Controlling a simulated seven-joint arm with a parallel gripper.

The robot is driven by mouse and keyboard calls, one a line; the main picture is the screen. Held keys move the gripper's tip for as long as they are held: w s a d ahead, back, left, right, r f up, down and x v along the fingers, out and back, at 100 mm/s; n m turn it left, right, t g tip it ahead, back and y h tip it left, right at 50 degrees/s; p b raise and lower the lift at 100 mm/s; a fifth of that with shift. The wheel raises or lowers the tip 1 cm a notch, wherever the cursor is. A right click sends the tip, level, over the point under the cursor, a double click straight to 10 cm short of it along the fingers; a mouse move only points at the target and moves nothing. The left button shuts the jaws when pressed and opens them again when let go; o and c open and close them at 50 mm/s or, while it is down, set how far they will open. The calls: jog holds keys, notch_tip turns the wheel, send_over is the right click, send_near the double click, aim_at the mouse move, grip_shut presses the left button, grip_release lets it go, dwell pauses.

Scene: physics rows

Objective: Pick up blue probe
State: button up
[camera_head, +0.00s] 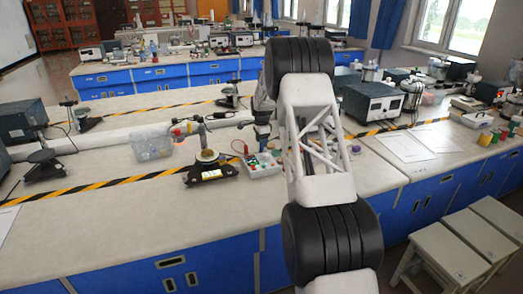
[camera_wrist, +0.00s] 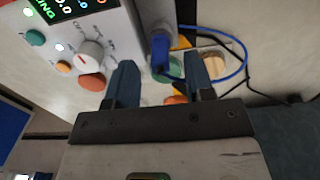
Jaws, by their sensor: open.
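A blue probe (camera_wrist: 160,56) with a grey upper part shows in the wrist view, just past and between my fingertips, with a blue cable (camera_wrist: 238,62) curving off to the right. My gripper (camera_wrist: 160,72) is open, with one finger on each side of the probe's line. I see no finger closed on it, and I cannot tell whether either one touches it. In the head view, my arm hides much of this spot, and I cannot make out the probe there.
A white instrument (camera_wrist: 88,40) with a lit display and knobs stands close to the left finger. Green and orange sockets lie near the fingertips. In the head view, a clear bin (camera_head: 152,146) and a black-based device (camera_head: 210,171) stand left on the bench.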

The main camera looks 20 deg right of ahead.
jog(key=shift+f, duration=1)
jog(key=shift+c, duration=0.5)
grip_shut()
jog(key=shift+r, duration=5.05)
jog(key=shift+a, duration=0.1)
jog(key=s+a+r+m, duration=0.1)
jog(key=s+a, duration=0.3)
jog(key=a, duration=0.6)
jog(key=s+a+r+m, duration=0.2)
jog(key=s+a+m, duration=0.1)
jog(key=a, duration=0.7)
jog(key=shift+s+a+r+m, duration=0.15)
jog(key=shift+s+a+m, duration=0.15)
jog(key=shift+s+a, duration=0.1)
